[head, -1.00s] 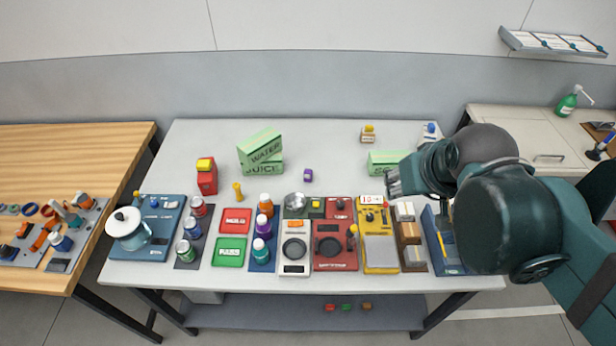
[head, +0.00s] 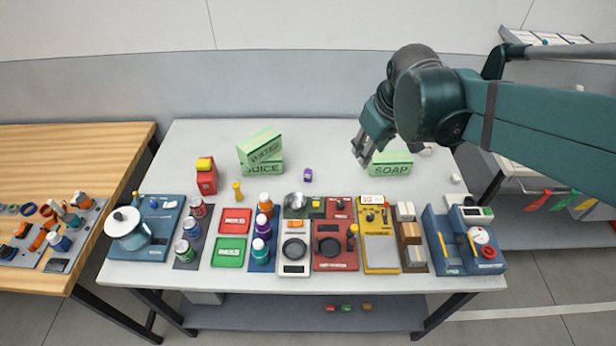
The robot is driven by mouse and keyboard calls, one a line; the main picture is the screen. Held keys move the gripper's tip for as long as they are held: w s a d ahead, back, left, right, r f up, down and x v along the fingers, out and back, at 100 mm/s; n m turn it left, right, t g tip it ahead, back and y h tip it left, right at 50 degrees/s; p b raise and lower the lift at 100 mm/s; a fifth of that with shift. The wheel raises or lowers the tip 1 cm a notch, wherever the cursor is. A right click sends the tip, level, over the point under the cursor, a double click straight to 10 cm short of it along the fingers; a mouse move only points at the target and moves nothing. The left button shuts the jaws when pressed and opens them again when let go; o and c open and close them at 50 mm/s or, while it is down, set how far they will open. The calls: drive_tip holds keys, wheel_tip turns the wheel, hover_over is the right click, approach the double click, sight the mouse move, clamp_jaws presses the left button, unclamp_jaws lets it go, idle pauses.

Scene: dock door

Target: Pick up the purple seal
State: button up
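The small purple seal (head: 308,175) stands on the grey table, right of the green JUICE box and near the middle of the back half. Nothing touches it. My gripper (head: 361,158) hangs above the table to the right of the seal, apart from it, just left of the green SOAP box. Its fingers point down and to the left, and nothing shows between them. The fingers are too small here to tell how far apart they are.
Green WATER and JUICE boxes (head: 262,166) are stacked left of the seal. Trays and pans line the front. Table around the seal is clear.

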drive_tip(key=w+a+f+n+g, duration=0.1)
drive_tip(key=w+a+f+n, duration=0.1)
drive_tip(key=w+a+f, duration=0.3)
drive_tip(key=w+a+f+n+g, duration=0.1)
drive_tip(key=w+a+f+n, duration=0.2)
drive_tip(key=w, duration=0.4)
drive_tip(key=n+g+b, duration=0.1)
drive_tip(key=n+g, duration=0.1)
drive_tip(key=n, duration=0.2)
hover_over(308, 171)
drive_tip(key=shift+h, duration=0.3)
drive_tip(key=f, duration=1.3)
drive_tip(key=shift+s+d+f, duration=0.1)
drive_tip(key=shift+d+f, duration=0.2)
drive_tip(key=shift+f, duration=0.1)
drive_tip(key=shift+a+f, duration=0.3)
drive_tip(key=shift+f, duration=0.2)
drive_tip(key=shift+f, duration=1.3)
drive_tip(key=shift+f+b, duration=0.3)
drive_tip(key=shift+f, duration=2.3)
